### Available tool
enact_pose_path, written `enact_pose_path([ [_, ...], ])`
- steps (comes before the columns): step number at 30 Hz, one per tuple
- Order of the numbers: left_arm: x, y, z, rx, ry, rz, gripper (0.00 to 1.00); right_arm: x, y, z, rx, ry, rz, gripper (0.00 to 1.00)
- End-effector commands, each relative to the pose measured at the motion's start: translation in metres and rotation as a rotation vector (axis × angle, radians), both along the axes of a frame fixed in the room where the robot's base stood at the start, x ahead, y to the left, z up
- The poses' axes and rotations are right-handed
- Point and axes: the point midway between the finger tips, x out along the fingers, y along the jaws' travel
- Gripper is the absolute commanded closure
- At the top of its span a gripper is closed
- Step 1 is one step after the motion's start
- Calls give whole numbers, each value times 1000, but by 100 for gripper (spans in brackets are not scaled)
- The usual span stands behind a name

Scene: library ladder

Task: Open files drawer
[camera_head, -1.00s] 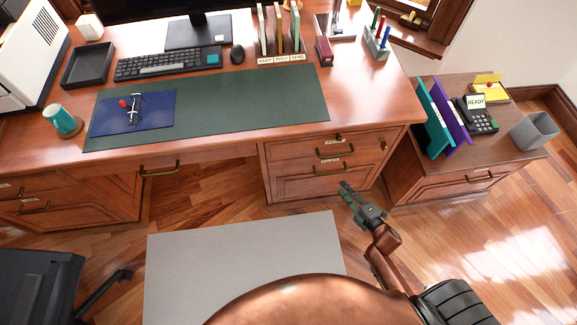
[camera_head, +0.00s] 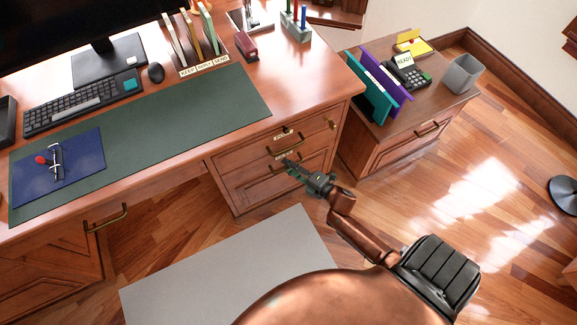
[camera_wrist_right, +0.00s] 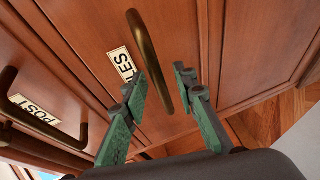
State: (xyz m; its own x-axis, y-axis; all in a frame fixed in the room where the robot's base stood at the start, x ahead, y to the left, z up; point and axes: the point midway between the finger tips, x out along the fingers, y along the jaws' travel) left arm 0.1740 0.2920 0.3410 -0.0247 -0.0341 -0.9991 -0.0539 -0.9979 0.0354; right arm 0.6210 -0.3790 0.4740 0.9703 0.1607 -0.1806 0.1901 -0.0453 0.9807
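The files drawer (camera_wrist_right: 90,30) fills much of the right wrist view, with a label reading "...ES" (camera_wrist_right: 122,64) beside its brass handle (camera_wrist_right: 150,60). The drawer front looks closed. My right gripper (camera_wrist_right: 160,84) is open, with its green and dark fingertips on either side of the lower part of the handle. I cannot tell whether they touch it. In the head view the right gripper (camera_head: 290,166) is at the drawer fronts on the desk's right pedestal and hides part of the lower drawer's handle. My left gripper is not in view.
The drawer labelled POST (camera_wrist_right: 34,108) has its own handle. The desk (camera_head: 170,150) bears a keyboard (camera_head: 80,103), a green mat (camera_head: 150,130) and file folders (camera_head: 195,38). A side cabinet (camera_head: 390,150) stands right. A grey floor mat (camera_head: 230,270) lies in front.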

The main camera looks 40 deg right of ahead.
Motion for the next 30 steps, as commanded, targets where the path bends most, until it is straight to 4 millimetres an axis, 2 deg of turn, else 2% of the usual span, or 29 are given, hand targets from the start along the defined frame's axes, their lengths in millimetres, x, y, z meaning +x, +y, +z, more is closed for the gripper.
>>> enact_pose_path([
  [6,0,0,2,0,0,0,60,0,0,0,0,0,0,75],
  [17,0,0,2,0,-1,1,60,0,0,0,0,0,0,100],
  [30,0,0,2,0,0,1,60,0,0,1,0,-2,0,100],
])
